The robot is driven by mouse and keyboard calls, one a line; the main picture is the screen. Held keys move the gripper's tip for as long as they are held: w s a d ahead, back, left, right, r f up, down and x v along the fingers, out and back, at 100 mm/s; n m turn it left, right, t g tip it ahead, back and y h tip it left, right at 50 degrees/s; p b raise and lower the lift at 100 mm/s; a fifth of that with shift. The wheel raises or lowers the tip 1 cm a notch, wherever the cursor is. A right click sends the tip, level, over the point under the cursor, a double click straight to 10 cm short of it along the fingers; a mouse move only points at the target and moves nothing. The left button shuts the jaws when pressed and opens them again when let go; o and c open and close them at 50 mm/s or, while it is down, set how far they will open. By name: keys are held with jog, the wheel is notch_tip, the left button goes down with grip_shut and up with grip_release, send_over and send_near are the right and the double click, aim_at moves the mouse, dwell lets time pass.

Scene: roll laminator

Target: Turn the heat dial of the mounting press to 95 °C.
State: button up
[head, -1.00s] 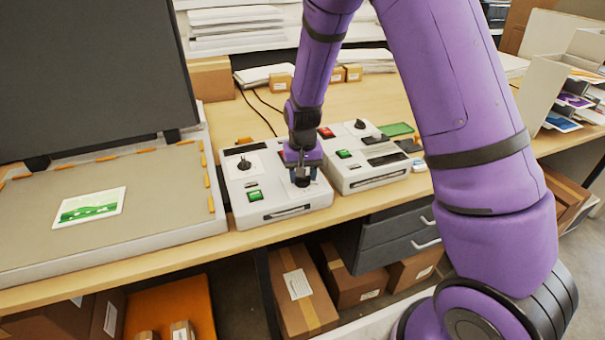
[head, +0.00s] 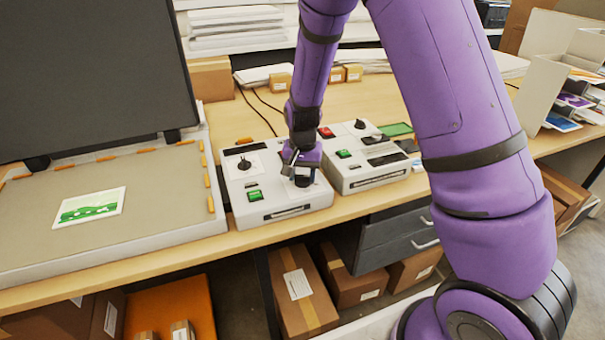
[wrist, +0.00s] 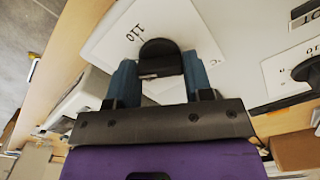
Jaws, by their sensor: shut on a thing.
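The left white control box (head: 262,205) stands on the bench just right of the open press (head: 110,235). My gripper (head: 299,178) points down at the dial on the box's right side. In the wrist view, the black dial knob (wrist: 160,56) sits between the two blue-grey fingertips of my gripper (wrist: 160,72), which are shut on it. The dial's white plate shows the printed mark "110" (wrist: 131,33) to the left of the knob. The other marks and the pointer's exact setting are hidden or unreadable.
The same box has another black knob (head: 244,163) and a green switch (head: 254,196). A second, similar control box (head: 365,178) stands close on the right, with a red switch (head: 326,132). A green-and-white print (head: 90,207) lies on the press bed.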

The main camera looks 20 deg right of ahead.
aim_at(303, 176)
jog(key=o, duration=0.9)
notch_tip(303, 176, up, 11)
jog(key=shift+f, duration=0.1)
dwell(0.3)
jog(key=s+d+r+n+t+y, duration=0.1)
jog(key=s+d+r+n+t, duration=0.25)
jog(key=s+r, duration=1.1)
jog(key=s+d+r, duration=0.1)
jog(key=s+r, duration=0.1)
jog(key=s, duration=0.3)
jog(key=s+d+r+n+t, duration=0.1)
jog(key=s+r, duration=0.1)
jog(key=s, duration=0.3)
jog(key=s+d+r+n+h, duration=0.1)
jog(key=s+r, duration=0.1)
jog(key=s, duration=0.3)
jog(key=shift+d+r+n+t, duration=0.15)
jog(key=shift+r+n+t, duration=0.1)
jog(key=shift+r+t, duration=0.1)
